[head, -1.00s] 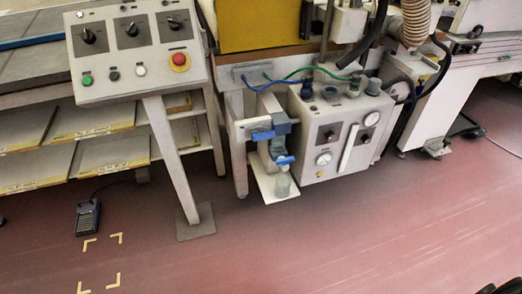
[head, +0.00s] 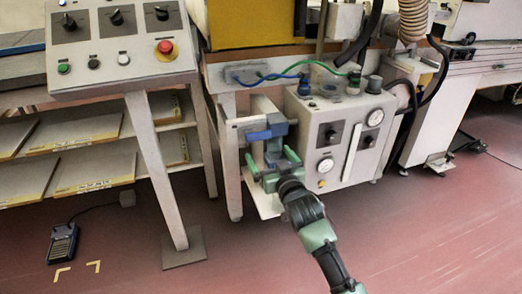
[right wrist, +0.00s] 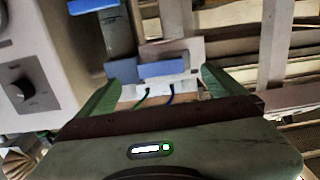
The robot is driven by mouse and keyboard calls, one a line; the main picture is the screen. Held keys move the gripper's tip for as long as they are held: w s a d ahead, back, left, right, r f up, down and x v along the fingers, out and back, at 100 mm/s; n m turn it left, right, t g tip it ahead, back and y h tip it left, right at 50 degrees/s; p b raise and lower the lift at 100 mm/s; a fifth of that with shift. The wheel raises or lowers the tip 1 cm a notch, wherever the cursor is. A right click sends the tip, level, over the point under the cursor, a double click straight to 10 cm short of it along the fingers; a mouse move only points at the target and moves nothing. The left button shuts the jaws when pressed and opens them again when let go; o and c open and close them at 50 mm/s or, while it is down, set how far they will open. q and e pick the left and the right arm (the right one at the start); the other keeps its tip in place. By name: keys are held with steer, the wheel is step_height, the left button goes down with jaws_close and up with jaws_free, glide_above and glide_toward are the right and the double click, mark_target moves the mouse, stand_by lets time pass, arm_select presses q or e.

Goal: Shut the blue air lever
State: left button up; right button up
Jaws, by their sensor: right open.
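A blue lever (head: 258,136) sits on the grey valve fitting left of the white air unit (head: 335,135). My right gripper (head: 271,160) is open, its green fingers spread just below this lever. In the right wrist view the lever (right wrist: 165,69) shows between the fingertips, apart from both. Another blue part (right wrist: 92,6) shows at the upper left edge of that view. In the head view, the gripper covers the lower part of the fitting. My left gripper is not in view.
A control panel (head: 116,42) with knobs and a red button stands at the left. Hoses (head: 275,78) run above the fitting. A foot pedal (head: 62,243) lies on the floor. Open red floor (head: 420,235) lies in front.

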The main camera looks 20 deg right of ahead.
mark_target(259, 134)
steer(key=shift+t, duration=0.3)
steer(key=w, duration=0.2)
steer(key=w+r+b, duration=0.1)
steer(key=w, duration=0.1)
steer(key=w+r, duration=0.1)
steer(key=w, duration=0.1)
steer(key=shift+w+a+b, duration=0.1)
steer(key=shift+w+b, duration=0.25)
steer(key=shift+w, duration=0.6)
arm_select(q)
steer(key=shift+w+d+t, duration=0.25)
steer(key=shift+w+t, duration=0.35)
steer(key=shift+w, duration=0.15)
